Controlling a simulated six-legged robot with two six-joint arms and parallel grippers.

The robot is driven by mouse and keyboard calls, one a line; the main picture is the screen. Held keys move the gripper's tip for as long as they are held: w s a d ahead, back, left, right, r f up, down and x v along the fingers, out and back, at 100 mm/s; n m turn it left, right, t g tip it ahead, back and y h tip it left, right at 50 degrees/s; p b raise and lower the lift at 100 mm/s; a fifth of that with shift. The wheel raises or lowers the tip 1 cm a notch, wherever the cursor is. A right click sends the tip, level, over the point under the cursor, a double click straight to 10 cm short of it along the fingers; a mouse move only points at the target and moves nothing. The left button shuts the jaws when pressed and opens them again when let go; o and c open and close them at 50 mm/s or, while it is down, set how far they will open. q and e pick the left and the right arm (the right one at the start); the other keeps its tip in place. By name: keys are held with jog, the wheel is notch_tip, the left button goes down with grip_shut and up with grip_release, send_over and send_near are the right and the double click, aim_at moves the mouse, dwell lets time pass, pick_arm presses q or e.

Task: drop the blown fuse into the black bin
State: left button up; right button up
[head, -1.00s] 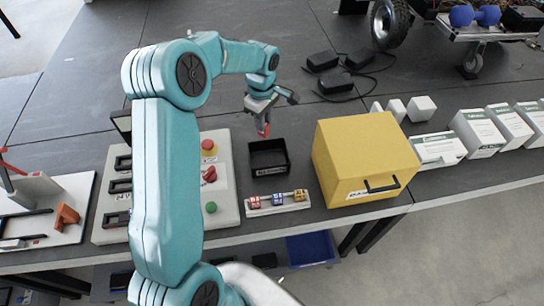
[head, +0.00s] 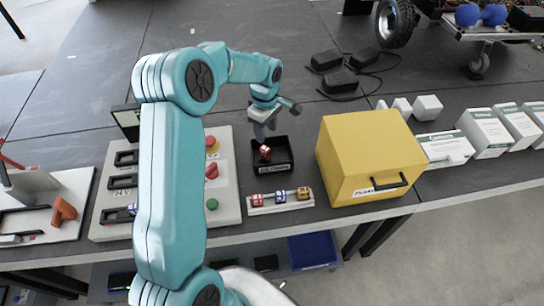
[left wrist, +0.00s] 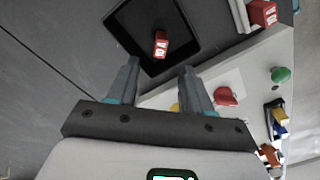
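The red fuse (head: 265,153) shows within the walls of the black bin (head: 288,165), below my left gripper (head: 265,134). In the left wrist view the red fuse (left wrist: 161,45) also lies within the outline of the bin (left wrist: 128,20), clear of both fingers. I cannot tell whether it rests on the bin floor or is still above it. My left gripper (left wrist: 155,72) is open, with a wide empty gap between its fingers. My right gripper is not in view.
A white rack (head: 265,208) with red, blue and yellow fuses stands in front of the bin. A yellow box (head: 365,150) is to the right. A panel (head: 222,190) with buttons is to the left. White boxes (head: 485,130) stand farther right.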

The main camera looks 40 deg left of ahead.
pick_arm(q)
jog(key=shift+s+r, duration=0.15)
jog(key=shift+r, duration=0.1)
notch_tip(320, 180, up, 16)
jog(key=shift+b, duration=0.45)
jog(key=shift+f, duration=0.1)
